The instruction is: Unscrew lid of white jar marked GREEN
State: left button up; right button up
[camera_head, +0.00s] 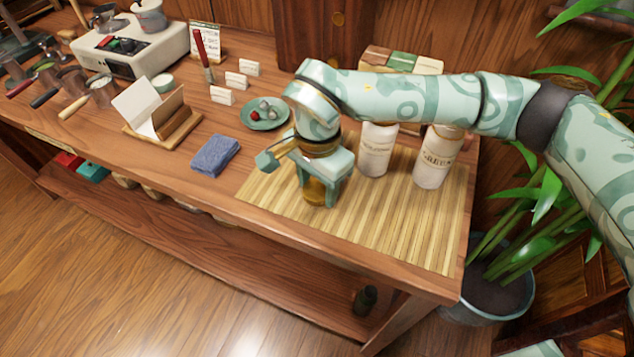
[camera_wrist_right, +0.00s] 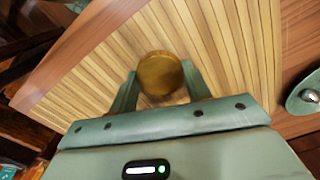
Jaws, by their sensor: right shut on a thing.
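The white jar marked GREEN (camera_head: 437,158) stands upright on the right part of the bamboo mat. Its top is mostly hidden behind my right arm. A second white jar (camera_head: 376,150) stands to its left, its top also covered by the arm. My right gripper (camera_head: 318,191) points down over the mat, left of both jars and apart from the GREEN jar. It is shut on an amber-brown round thing (camera_head: 313,192), which shows as a gold disc (camera_wrist_right: 160,74) between the fingers in the right wrist view. I cannot tell whether this is a lid or a small jar. My left gripper is not in view.
The bamboo mat (camera_head: 400,225) is bare in front of the jars. A blue folded cloth (camera_head: 215,156) and a green saucer (camera_head: 262,125) lie to the left. Boxes (camera_head: 402,60) stand behind the jars, and a potted plant (camera_head: 500,290) beyond the table's right edge.

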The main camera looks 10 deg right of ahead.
aim_at(317, 189)
jog(key=shift+r, duration=0.15)
jog(key=o, duration=1.1)
notch_tip(317, 189, up, 12)
jog(key=p, duration=0.3)
